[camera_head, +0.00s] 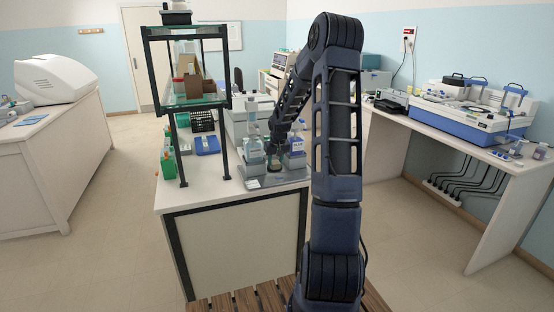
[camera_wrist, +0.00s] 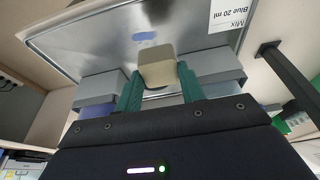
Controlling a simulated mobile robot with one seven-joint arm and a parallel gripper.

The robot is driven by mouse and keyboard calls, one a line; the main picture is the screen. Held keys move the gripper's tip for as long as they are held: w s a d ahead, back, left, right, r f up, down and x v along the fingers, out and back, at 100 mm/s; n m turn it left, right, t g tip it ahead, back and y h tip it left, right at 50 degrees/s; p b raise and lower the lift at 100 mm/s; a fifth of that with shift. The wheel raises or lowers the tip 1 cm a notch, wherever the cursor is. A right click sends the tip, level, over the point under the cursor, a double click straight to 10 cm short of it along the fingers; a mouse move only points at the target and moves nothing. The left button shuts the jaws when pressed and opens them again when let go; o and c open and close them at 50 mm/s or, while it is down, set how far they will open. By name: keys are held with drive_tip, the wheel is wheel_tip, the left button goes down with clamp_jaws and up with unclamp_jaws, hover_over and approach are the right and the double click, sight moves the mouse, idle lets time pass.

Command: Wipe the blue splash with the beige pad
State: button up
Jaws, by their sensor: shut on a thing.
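My gripper (camera_wrist: 160,76) has green fingers and is shut on the beige pad (camera_wrist: 157,66), seen in the wrist view. The blue splash (camera_wrist: 145,36) is a small oval patch on the grey metal tray (camera_wrist: 85,45), just beyond the pad in the picture. The pad does not cover the visible part of the splash. I cannot tell whether the pad touches the tray. In the head view my gripper is low over the tray (camera_head: 290,181) on the bench, largely hidden by bottles and my arm.
In the wrist view a label reading "Mix Blue 20 ml" (camera_wrist: 232,14) lies at the tray's edge, and grey blocks (camera_wrist: 215,68) stand beside the gripper. In the head view bottles (camera_head: 255,150) stand by the tray, and a dark-framed shelf (camera_head: 180,100) rises at its left.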

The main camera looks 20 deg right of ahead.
sight(280, 168)
wheel_tip(280, 168, down, 6)
drive_tip(key=shift+r, duration=0.1)
drive_tip(key=shift+d+f, duration=0.25)
drive_tip(key=shift+d, duration=0.3)
drive_tip(key=shift+d+f, duration=0.2)
drive_tip(key=shift+d, duration=0.3)
drive_tip(key=shift+c, duration=0.8)
drive_tip(key=shift+d+r, duration=0.2)
drive_tip(key=shift+d, duration=0.85)
drive_tip(key=shift+a, duration=0.45)
drive_tip(key=shift+a+f, duration=0.2)
drive_tip(key=shift+a, duration=0.05)
drive_tip(key=shift+a+r, duration=0.1)
drive_tip(key=shift+a, duration=1.35)
drive_tip(key=shift+r, duration=4.1)
drive_tip(key=shift+d+f, duration=0.2)
